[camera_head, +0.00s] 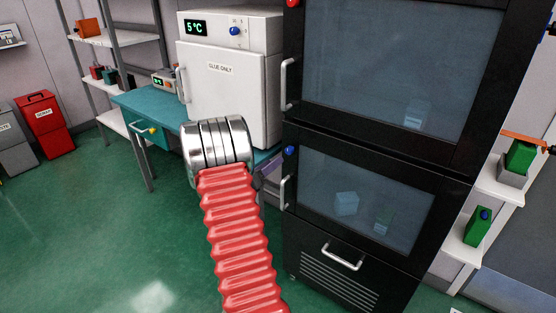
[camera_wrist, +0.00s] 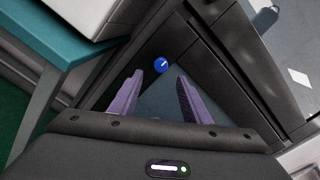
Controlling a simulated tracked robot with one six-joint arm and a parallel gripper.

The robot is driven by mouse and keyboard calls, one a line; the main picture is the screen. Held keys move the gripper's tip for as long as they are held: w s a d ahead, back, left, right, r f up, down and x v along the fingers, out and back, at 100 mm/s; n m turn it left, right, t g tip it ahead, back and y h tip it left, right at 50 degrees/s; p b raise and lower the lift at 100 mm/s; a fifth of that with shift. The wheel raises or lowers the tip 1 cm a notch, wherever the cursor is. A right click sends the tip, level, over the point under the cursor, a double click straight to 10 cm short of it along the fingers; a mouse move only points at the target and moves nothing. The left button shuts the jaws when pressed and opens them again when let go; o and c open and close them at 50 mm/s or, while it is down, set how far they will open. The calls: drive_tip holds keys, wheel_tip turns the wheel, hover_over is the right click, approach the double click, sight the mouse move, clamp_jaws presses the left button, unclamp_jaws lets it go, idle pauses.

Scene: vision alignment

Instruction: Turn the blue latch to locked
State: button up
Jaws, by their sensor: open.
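The blue latch (camera_head: 291,151) is a small round knob on the black frame of the cabinet's lower glass door, at its upper left corner above the door's handle. In the wrist view the blue latch (camera_wrist: 161,65) shows a short white mark slanting up to the right. My gripper (camera_wrist: 157,88) is open, with two purple fingers pointing toward the latch. The latch appears just beyond and between the fingertips, apart from them. Nothing is between the fingers. In the head view my red ribbed arm and silver wrist hide most of the gripper.
The black cabinet (camera_head: 300,135) has an upper and a lower glass door with vertical handles. A red knob (camera_head: 293,3) sits at the upper door. A white "GLUE ONLY" unit (camera_head: 228,85) stands on a teal table (camera_head: 135,102) left of it. Green floor at left is clear.

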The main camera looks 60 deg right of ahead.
drive_tip(key=a, duration=0.4)
drive_tip(key=shift+w+a, duration=0.1)
drive_tip(key=shift+w, duration=0.2)
idle(0.5)
drive_tip(key=s+a+f+m+g+y, duration=0.35)
drive_tip(key=s+f+m, duration=0.25)
drive_tip(key=s+m, duration=0.2)
drive_tip(key=s+a+r+m+y, duration=0.1)
drive_tip(key=s+a+m+y, duration=0.2)
drive_tip(key=a+m+y, duration=0.65)
drive_tip(key=w+a+r+m+t+y, duration=0.1)
drive_tip(key=a+r+m+t, duration=0.15)
drive_tip(key=a, duration=0.75)
drive_tip(key=w+a+r+m+t, duration=0.2)
drive_tip(key=a+r, duration=0.1)
drive_tip(key=a, duration=0.6)
drive_tip(key=w+a+r+m+t+y, duration=0.1)
drive_tip(key=a+r+m+t, duration=0.1)
drive_tip(key=a, duration=0.8)
drive_tip(key=a+r+t+y, duration=0.1)
drive_tip(key=a+r+t, duration=0.1)
drive_tip(key=a+r, duration=0.3)
drive_tip(key=s+a+r+t+y, duration=0.1)
drive_tip(key=a+r+t, duration=0.2)
drive_tip(key=a, duration=0.6)
wheel_tip(320, 180, up, 2)
drive_tip(key=shift+a+n+y, duration=0.2)
drive_tip(key=shift+n+y, duration=0.2)
